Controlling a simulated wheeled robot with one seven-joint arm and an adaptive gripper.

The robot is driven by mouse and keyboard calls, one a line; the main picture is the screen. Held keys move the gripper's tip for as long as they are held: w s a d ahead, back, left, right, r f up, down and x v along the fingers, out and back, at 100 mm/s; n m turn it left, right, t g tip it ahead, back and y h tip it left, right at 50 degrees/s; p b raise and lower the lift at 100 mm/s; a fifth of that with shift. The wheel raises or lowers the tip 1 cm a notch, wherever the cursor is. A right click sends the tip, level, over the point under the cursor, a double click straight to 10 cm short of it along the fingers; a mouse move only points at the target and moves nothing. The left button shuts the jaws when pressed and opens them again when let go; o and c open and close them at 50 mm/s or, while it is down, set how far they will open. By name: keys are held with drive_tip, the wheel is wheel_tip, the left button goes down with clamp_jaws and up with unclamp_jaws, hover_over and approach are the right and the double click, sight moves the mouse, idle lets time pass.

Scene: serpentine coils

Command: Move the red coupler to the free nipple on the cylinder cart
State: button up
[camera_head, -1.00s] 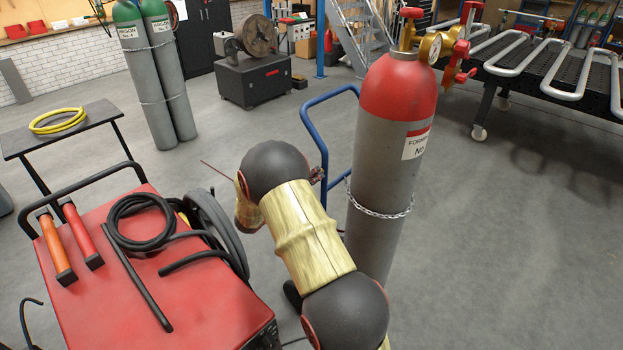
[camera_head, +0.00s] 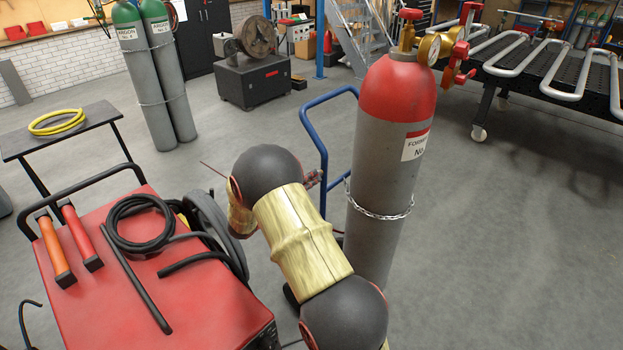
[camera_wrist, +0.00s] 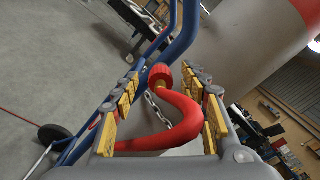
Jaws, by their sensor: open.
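The red coupler (camera_wrist: 160,76) shows in the wrist view as a ribbed red cap with a brass fitting, on the end of a curved red hose (camera_wrist: 182,122). My gripper (camera_wrist: 164,86) is open, its yellow-padded fingers to the left and right of the coupler and hose, with no clear contact. The cylinder cart's blue frame (camera_head: 324,150) stands behind my arm in the head view, and its tubes (camera_wrist: 180,42) show beyond the coupler in the wrist view. The grey cylinder with a red top (camera_head: 390,165) stands at the cart. I cannot make out the free nipple.
A chain (camera_head: 378,208) circles the cylinder, and a brass regulator (camera_head: 430,47) sits on top. A red welding machine (camera_head: 165,285) with cables is at the left, close to my arm. Open floor lies right of the cylinder. Another chain part (camera_wrist: 156,108) shows behind the hose.

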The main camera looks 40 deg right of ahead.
drive_tip(key=a, duration=0.9)
drive_tip(key=shift+s+a, duration=0.25)
drive_tip(key=shift+s, duration=0.15)
drive_tip(key=shift+w+r, duration=0.1)
